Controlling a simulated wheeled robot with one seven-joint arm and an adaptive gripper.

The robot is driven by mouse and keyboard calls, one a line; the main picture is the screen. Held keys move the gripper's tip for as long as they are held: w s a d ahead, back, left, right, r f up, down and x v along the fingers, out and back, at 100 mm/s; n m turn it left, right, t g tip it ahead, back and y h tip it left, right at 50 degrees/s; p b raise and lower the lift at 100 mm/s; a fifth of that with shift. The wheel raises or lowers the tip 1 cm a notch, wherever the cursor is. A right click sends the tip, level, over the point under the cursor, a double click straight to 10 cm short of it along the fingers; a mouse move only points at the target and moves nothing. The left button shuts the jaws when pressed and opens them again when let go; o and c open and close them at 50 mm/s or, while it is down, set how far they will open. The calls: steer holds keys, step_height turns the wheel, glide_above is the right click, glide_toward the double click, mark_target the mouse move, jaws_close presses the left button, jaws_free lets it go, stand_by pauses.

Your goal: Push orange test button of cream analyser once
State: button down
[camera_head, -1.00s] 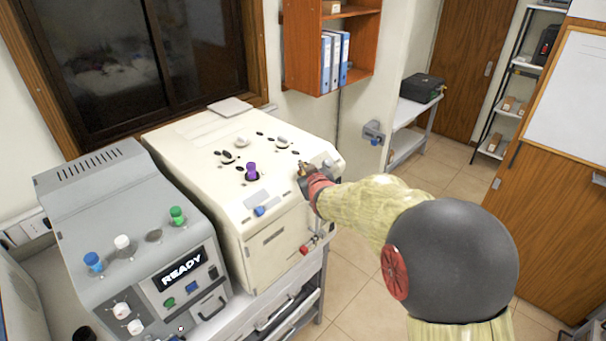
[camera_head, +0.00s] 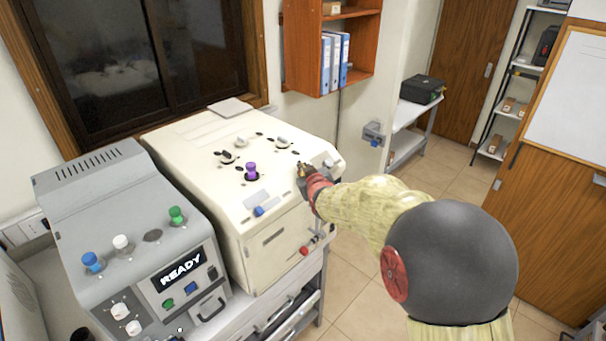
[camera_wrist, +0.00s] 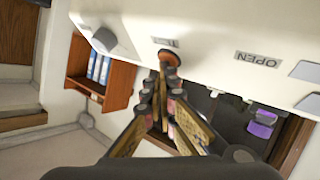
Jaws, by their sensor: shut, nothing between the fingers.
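The cream analyser (camera_head: 185,150) stands on a bench left of my arm in the head view. Its orange button (camera_wrist: 169,57) shows in the wrist view, on the cream panel below a small label. My gripper (camera_wrist: 166,72) is shut and empty, with its fingertips right at the button's lower edge. I cannot tell whether they touch it or press it. In the head view my gripper (camera_head: 302,170) is at the analyser's right front edge and the orange button is hidden.
A grey machine reading READY (camera_head: 182,267) stands to the left. The analyser's top carries a purple plug (camera_head: 252,172) and a blue knob (camera_head: 259,211). Floor (camera_head: 365,270) is clear on the right.

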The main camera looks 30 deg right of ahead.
steer(key=shift+f, duration=0.15)
stand_by(0.5)
steer(key=shift+s+d+r, duration=0.15)
steer(key=shift+s+r, duration=0.25)
steer(key=shift+r, duration=0.3)
steer(key=s+r, duration=0.1)
steer(key=r+p, duration=0.1)
steer(key=s+d+r, duration=0.1)
steer(key=r, duration=0.1)
steer(key=shift+s+p, duration=0.3)
steer(key=shift+s, duration=0.05)
stand_by(0.7)
